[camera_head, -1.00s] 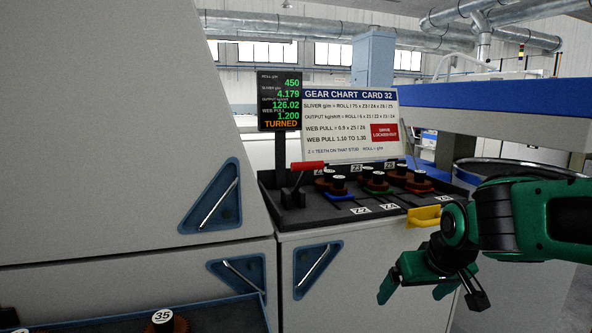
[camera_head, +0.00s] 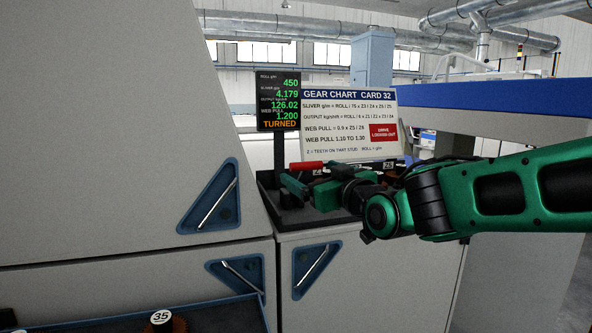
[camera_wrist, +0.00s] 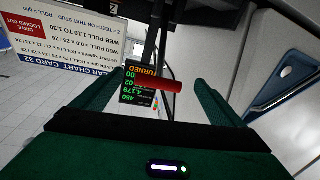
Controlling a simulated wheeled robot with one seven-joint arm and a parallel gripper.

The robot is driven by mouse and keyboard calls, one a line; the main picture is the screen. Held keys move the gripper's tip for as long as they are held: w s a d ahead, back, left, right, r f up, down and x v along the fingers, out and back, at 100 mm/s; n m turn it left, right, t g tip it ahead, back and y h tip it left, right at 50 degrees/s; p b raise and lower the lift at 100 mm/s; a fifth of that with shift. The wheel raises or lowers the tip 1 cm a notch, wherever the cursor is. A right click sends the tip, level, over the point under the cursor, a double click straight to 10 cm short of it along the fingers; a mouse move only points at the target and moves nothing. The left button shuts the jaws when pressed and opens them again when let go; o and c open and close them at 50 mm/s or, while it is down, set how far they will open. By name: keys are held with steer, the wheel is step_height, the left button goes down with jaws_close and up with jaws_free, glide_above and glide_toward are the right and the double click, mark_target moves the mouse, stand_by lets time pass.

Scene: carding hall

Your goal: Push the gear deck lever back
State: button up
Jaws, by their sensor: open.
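The gear deck lever has a red handle (camera_head: 307,165) lying roughly level above the left end of the dark gear deck (camera_head: 292,220). In the wrist view the red handle (camera_wrist: 158,86) lies crosswise in the gap between the fingers. My gripper (camera_head: 296,183) is open, its fingers pointing left, just below and beside the handle in the head view. It also shows in the wrist view (camera_wrist: 160,80) with a finger on each side. I cannot tell whether a finger touches the lever. My arm hides most of the gears and the lever's lower part.
A display reading TURNED (camera_head: 279,101) stands behind the deck, beside a gear chart board (camera_head: 350,120) marked "drive locked out". Large grey machine panels (camera_head: 90,130) fill the left. A blue tray (camera_head: 225,318) with a gear labelled 35 (camera_head: 161,318) is at lower left.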

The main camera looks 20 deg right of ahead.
steer(key=w, duration=0.5)
steer(key=w+a, duration=0.1)
steer(key=w, duration=0.2)
steer(key=shift+w+a, duration=0.1)
steer(key=shift+w, duration=0.15)
steer(key=c, duration=1.4)
steer(key=shift+a, duration=0.1)
